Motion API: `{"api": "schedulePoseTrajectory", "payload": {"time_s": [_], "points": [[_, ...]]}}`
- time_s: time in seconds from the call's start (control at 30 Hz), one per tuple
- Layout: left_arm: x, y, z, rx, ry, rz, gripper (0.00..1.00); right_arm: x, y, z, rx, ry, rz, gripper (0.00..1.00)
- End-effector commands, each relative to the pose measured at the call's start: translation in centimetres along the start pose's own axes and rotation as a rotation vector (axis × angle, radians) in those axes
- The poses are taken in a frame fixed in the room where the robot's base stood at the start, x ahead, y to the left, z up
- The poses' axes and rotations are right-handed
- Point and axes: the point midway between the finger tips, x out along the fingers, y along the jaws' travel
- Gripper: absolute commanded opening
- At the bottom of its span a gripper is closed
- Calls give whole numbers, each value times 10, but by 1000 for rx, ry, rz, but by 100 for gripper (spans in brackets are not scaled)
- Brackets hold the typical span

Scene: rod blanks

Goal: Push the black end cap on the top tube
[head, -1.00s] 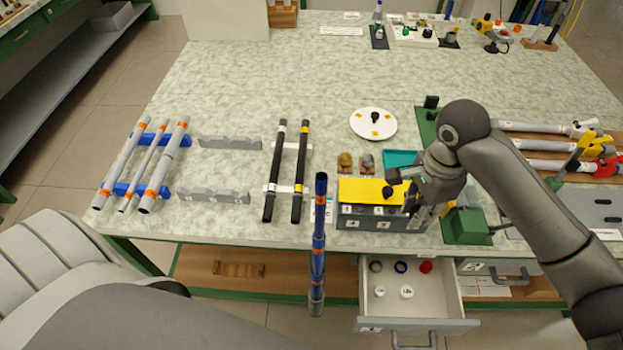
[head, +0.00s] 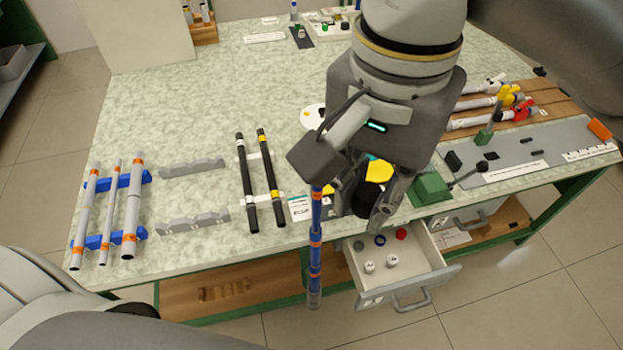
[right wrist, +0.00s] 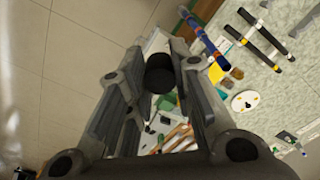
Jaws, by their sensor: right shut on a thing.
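My right gripper (head: 350,190) is shut on the black end cap, a short dark cylinder (right wrist: 160,74) between its fingers in the right wrist view. In the head view the gripper mostly hides the cap. A blue tube with orange bands (head: 315,243) stands out at the table's front edge, just left of the gripper. The gripper's left finger hides or overlaps its upper end. The tube also shows in the right wrist view (right wrist: 206,38), apart from the cap. I cannot tell whether this is the top tube. My left gripper is not in view.
Grey tubes (head: 131,212) lie on blue supports at the left. Two black rods (head: 247,185) lie beside grey notched blocks (head: 193,222). An open drawer (head: 400,268) with rings and caps juts out below. A green block (head: 431,188) stands to the right.

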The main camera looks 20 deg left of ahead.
Motion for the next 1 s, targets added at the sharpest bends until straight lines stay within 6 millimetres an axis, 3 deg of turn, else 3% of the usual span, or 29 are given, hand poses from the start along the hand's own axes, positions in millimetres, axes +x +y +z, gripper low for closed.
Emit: {"api": "schedulePoseTrajectory", "payload": {"time_s": [0.37, 0.5, 1.0], "points": [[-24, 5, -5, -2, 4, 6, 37, 36, -69, -49, 2, -9, 3, 13], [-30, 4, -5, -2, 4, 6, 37, 63, -86, -63, 2, -5, 4, 13], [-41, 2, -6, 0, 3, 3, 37, 112, -108, -80, 1, -3, 2, 13]]}}
